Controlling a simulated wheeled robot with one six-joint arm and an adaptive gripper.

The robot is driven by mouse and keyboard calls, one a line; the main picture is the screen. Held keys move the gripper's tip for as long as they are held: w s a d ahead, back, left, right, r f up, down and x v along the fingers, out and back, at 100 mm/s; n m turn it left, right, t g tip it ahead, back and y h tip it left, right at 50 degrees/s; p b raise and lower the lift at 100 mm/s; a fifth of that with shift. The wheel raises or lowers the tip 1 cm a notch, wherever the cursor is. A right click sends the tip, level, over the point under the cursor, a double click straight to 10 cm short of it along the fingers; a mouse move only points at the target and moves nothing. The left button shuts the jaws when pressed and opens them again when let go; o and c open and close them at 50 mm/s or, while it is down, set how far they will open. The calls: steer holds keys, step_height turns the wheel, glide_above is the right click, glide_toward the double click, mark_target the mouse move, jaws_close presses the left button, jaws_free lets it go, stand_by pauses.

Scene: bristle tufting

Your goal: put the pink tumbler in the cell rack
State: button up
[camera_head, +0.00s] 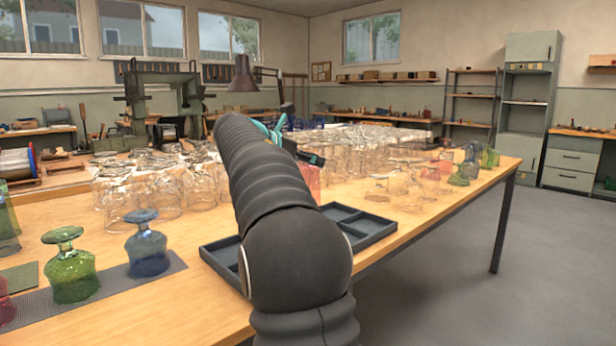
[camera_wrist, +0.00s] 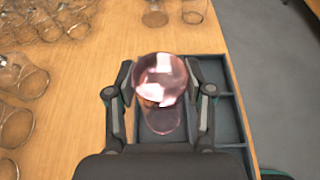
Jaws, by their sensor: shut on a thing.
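The pink tumbler (camera_wrist: 160,78) is clear pink glass. It stands between the two fingers of my gripper (camera_wrist: 162,88), which is shut on it. In the head view a pink part of the tumbler (camera_head: 311,178) shows just right of my arm, and my arm hides the rest. The dark grey cell rack (camera_head: 376,236) lies on the table below it, partly behind my arm. In the wrist view the rack (camera_wrist: 236,126) lies under and around the tumbler, with empty cells to the right. I cannot tell whether the tumbler's lower end is inside a cell.
Many clear glasses (camera_head: 150,190) crowd the table left of and behind my arm. Green (camera_head: 70,265) and blue (camera_head: 147,250) goblets stand upside down on a dark mat at the front left. Several coloured glasses stand near the right table edge. Open floor (camera_head: 440,290) lies right of the table.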

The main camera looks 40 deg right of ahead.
mark_target(307, 174)
steer(key=shift+f+b, duration=0.6)
steer(key=shift+f, duration=1.5)
steer(key=o, duration=1.4)
steer(key=shift+w, duration=0.1)
steer(key=shift+a, duration=0.1)
steer(key=p+v, duration=0.1)
steer(key=v, duration=1)
steer(key=shift+a+r, duration=0.3)
